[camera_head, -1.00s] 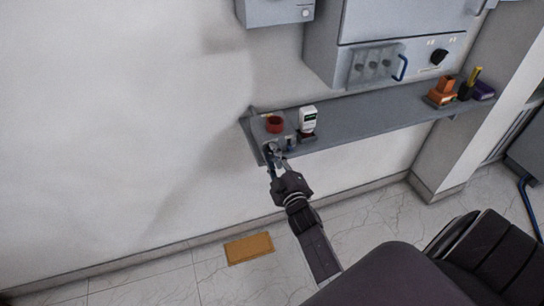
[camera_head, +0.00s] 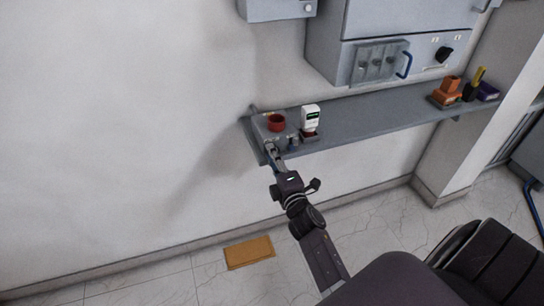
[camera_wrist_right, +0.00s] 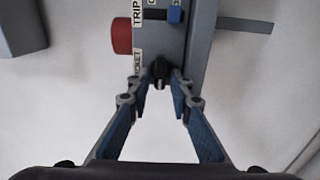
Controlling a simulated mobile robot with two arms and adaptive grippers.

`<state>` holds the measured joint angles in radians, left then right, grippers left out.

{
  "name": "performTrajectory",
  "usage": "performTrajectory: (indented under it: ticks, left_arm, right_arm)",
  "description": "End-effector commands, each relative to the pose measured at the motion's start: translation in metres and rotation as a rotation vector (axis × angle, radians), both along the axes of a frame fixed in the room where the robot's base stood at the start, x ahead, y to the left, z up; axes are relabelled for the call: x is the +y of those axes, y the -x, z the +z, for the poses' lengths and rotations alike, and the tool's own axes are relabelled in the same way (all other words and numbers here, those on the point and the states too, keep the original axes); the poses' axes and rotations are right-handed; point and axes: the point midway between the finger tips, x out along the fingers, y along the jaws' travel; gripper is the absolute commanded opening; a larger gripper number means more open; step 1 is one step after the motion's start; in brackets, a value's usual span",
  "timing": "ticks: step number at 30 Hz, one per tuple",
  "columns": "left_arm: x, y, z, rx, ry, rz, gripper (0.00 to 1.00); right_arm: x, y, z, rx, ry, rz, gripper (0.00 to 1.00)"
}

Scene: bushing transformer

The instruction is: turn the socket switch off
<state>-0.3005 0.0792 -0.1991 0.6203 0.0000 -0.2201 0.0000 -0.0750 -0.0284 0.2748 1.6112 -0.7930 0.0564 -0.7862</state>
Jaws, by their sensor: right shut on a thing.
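The socket switch is a small black knob (camera_wrist_right: 160,70) on the face of a grey control box (camera_wrist_right: 199,45), beside a partly hidden label ending in "CKET". In the right wrist view the fingertips of my right gripper (camera_wrist_right: 160,80) are closed in on both sides of the knob. In the head view my right gripper (camera_head: 271,151) reaches up to the front of the same box (camera_head: 262,129) at the shelf's left end, and the knob is hidden there. My left gripper is not in view.
A red round button (camera_head: 276,122) and a blue switch (camera_wrist_right: 175,15) by a "TRIP" label are close to the knob. A white meter (camera_head: 310,117) stands right of the box on the grey shelf (camera_head: 375,112). Orange and purple items (camera_head: 446,92) sit farther right.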

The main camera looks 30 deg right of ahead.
Motion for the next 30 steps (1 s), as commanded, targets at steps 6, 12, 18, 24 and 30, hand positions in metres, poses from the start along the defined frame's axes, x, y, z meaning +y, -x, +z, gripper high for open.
performTrajectory:
  ticks: [6, 12, 18, 24, 30]
  left_arm:
    - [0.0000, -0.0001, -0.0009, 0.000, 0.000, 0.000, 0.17]
    - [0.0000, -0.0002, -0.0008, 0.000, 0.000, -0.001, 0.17]
    - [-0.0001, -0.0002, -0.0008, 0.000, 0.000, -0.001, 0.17]
    - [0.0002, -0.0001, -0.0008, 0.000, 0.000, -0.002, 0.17]
    - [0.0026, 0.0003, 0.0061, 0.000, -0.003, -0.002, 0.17]
  right_arm:
    - [0.0003, 0.0005, -0.0019, 0.007, 0.016, 0.000, 0.00]
    - [0.0003, 0.0005, -0.0020, 0.008, 0.016, 0.000, 0.00]
    - [0.0003, 0.0004, -0.0018, 0.007, 0.015, 0.000, 0.28]
    - [0.0003, 0.0002, -0.0013, 0.005, 0.014, 0.000, 0.28]
    - [0.0002, 0.0001, 0.0022, -0.013, -0.062, 0.000, 0.28]
